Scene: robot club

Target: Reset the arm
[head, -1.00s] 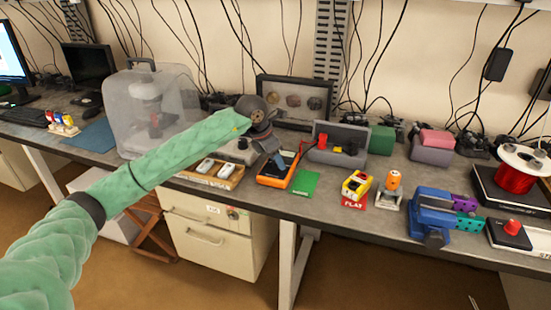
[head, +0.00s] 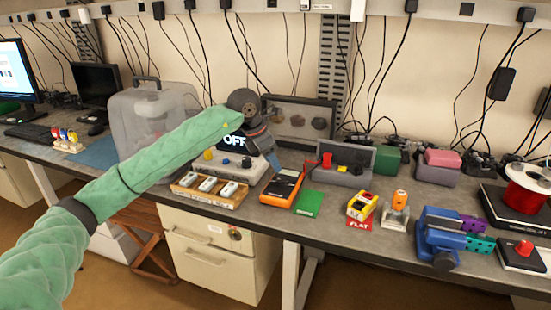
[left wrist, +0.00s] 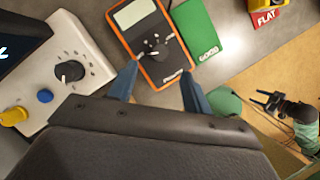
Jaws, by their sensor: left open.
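My left arm in green sleeving reaches over the workbench in the head view. Its left gripper (head: 272,160) is above the bench near the power supply with the "OFF" display (head: 232,158). In the left wrist view the left gripper (left wrist: 160,86) has its two blue fingers apart with nothing held. Beyond the fingers lies an orange multimeter (left wrist: 150,40), which also shows in the head view (head: 283,188). My right gripper (left wrist: 268,100) appears small at the right of the left wrist view, low over the floor; its jaw opening is unclear.
A wooden tray (head: 203,203) with white devices lies at the bench front. A green card (head: 309,203), a yellow-red block (head: 362,206), a blue vise (head: 440,235) and a red wire spool (head: 526,190) stand to the right.

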